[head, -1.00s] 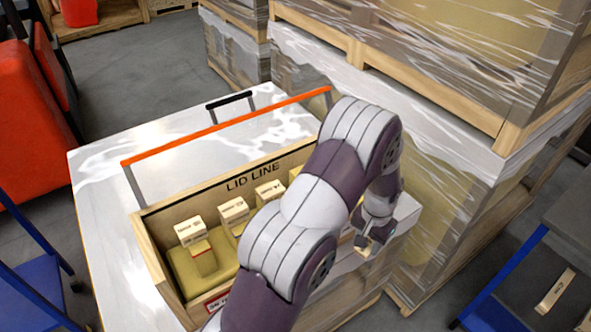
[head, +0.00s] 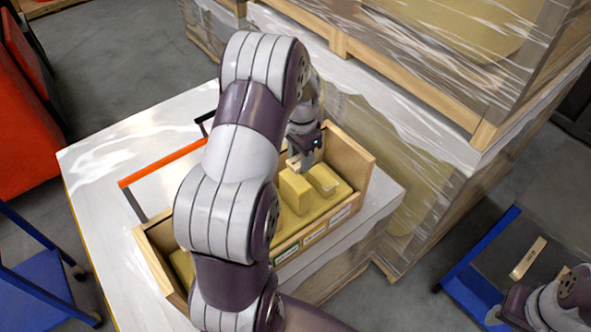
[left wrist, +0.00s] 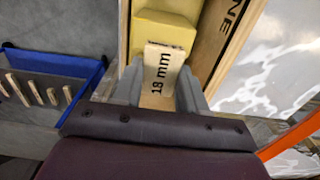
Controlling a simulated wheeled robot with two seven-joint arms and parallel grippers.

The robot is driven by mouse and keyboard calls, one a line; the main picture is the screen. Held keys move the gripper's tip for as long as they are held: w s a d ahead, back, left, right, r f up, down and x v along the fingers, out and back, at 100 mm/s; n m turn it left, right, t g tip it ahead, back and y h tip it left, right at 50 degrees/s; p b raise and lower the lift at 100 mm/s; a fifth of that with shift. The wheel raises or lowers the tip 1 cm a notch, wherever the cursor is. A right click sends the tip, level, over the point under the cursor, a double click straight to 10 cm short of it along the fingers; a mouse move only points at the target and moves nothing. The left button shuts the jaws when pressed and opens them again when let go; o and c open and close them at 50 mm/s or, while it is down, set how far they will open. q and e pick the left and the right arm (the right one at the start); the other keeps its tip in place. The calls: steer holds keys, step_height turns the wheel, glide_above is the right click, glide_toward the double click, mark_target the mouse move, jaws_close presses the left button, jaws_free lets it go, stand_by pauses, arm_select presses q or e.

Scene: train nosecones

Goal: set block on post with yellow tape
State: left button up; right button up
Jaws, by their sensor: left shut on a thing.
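My left gripper (head: 301,163) is inside the back right part of the open wooden crate (head: 352,158). In the left wrist view its fingers are shut on a pale wooden block (left wrist: 164,66) marked "18 mm". A yellow foam piece (left wrist: 166,30) lies just beyond the block; I cannot tell whether they touch. In the head view a yellow post (head: 295,192) stands in the crate below the gripper. No yellow tape can be made out.
The crate stands on a white wrapped surface (head: 105,165) with an orange bar (head: 165,163). Wrapped pallets (head: 400,75) stand close behind and right. A blue cart (head: 465,268) with a wooden piece (head: 528,257) is at right, another blue cart (head: 40,285) at left.

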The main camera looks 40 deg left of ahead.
mark_target(296, 179)
arm_select(q)
steer(key=f, duration=0.1)
steer(key=f+p, duration=0.1)
steer(key=f, duration=0.1)
steer(key=s+f, duration=0.1)
steer(key=shift+a+f+p, duration=0.25)
steer(key=shift+a+p, duration=0.05)
steer(key=shift+p, duration=0.05)
steer(key=shift+s+f, duration=0.1)
steer(key=shift+f, duration=0.25)
steer(key=shift+f, duration=0.15)
steer(key=o, duration=1)
